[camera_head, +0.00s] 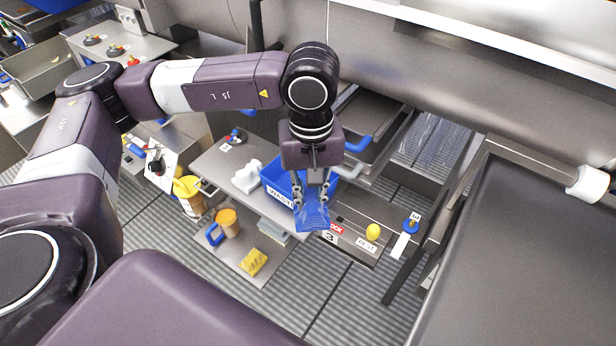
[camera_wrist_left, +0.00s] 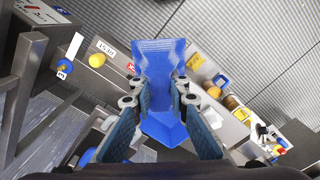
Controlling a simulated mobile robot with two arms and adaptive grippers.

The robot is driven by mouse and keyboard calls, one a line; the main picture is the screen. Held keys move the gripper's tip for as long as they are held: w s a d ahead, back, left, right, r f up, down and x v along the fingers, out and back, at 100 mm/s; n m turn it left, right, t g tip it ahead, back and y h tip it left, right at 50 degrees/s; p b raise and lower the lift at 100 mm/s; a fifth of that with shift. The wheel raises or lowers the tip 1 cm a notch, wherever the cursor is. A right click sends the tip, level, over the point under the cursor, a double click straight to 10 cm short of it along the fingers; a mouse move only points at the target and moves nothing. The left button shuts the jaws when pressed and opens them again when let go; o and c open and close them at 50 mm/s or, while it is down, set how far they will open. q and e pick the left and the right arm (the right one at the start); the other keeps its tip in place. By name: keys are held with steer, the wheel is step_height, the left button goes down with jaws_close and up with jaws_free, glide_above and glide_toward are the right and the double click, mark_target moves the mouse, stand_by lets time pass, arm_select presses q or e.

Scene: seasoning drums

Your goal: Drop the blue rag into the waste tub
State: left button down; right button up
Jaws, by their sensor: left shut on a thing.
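My left gripper (camera_head: 311,191) points down and is shut on the blue rag (camera_head: 313,217), which hangs below the fingertips. The blue waste tub (camera_head: 279,190), with a white label reading WASTE, stands on a steel surface behind and left of the gripper. The gripper and rag hide part of the tub. In the head view the rag overlaps the tub's near right side; I cannot tell whether it is over the opening. In the left wrist view the rag (camera_wrist_left: 160,62) shows between the two fingers. My right gripper is in neither view.
A white rack (camera_head: 247,176) stands left of the tub. A yellow ball (camera_head: 373,231) and a blue-topped knob (camera_head: 411,226) are to the right. A lower shelf holds an orange-lidded jar (camera_head: 228,222) and a yellow sponge (camera_head: 254,262). Bare steel (camera_head: 540,250) fills the right.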

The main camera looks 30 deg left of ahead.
arm_select(q)
steer(key=w+n, duration=0.1)
steer(key=w+r+n+p, duration=0.1)
steer(key=n, duration=0.1)
steer(key=w+n, duration=0.1)
steer(key=n, duration=0.1)
steer(key=shift+a+r, duration=0.15)
steer(key=shift+a, duration=0.15)
steer(key=w+a+r+n+p, duration=0.1)
steer(key=w+a+n+p, duration=0.4)
steer(key=n, duration=1)
steer(key=w+a+n+p, duration=0.35)
steer(key=a+n, duration=0.25)
steer(key=n, duration=1)
step_height(320, 180, down, 6)
steer(key=b, duration=0.4)
steer(key=c, duration=1.8)
jaws_free()
steer(key=shift+o, duration=0.2)
